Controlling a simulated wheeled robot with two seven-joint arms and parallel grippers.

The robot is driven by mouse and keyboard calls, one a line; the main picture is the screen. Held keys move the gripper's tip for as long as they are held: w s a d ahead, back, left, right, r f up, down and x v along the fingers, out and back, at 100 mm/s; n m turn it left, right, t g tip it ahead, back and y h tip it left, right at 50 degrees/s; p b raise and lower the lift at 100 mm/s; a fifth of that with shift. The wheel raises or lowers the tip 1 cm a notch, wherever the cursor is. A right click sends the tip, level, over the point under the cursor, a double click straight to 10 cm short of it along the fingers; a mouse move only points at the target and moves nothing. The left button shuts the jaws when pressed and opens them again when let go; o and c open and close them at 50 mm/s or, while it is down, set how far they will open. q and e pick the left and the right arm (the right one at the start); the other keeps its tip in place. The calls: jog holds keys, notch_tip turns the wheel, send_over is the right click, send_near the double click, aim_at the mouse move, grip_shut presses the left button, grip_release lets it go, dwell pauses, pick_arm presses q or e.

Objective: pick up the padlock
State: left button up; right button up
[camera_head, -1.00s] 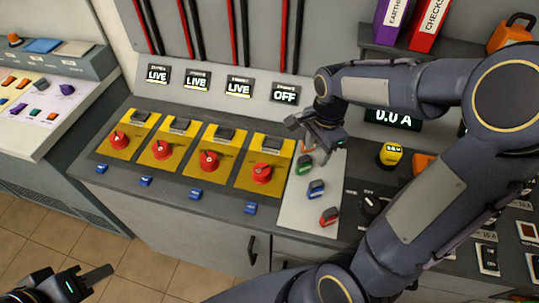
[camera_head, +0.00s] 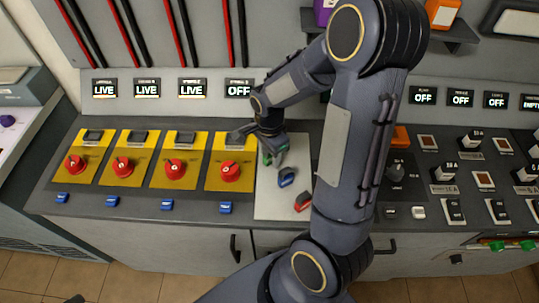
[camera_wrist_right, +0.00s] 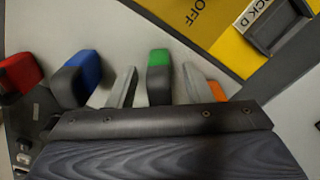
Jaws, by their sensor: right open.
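Padlocks lie in a row on a pale grey panel (camera_head: 270,207). The green padlock (camera_head: 267,159) is partly covered by my right gripper (camera_head: 274,152) in the head view. The blue padlock (camera_head: 287,177) and the red padlock (camera_head: 303,202) lie nearer the front edge. In the right wrist view, my right gripper (camera_wrist_right: 159,72) is open, with one finger on each side of the green padlock (camera_wrist_right: 159,60) and gaps between. The blue padlock (camera_wrist_right: 84,76) is left of the fingers, and an orange one (camera_wrist_right: 217,91) is partly hidden at right. Only a dark tip of my left gripper (camera_head: 75,299) shows.
Yellow switch plates with red rotary knobs (camera_head: 231,172) stand left of the panel, with blue tags (camera_head: 226,207) along the front edge. Displays (camera_head: 192,88) line the back. Breakers and switches (camera_head: 455,210) fill the right side. My right arm hides part of the desk.

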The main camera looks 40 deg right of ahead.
grip_shut()
dwell(0.3)
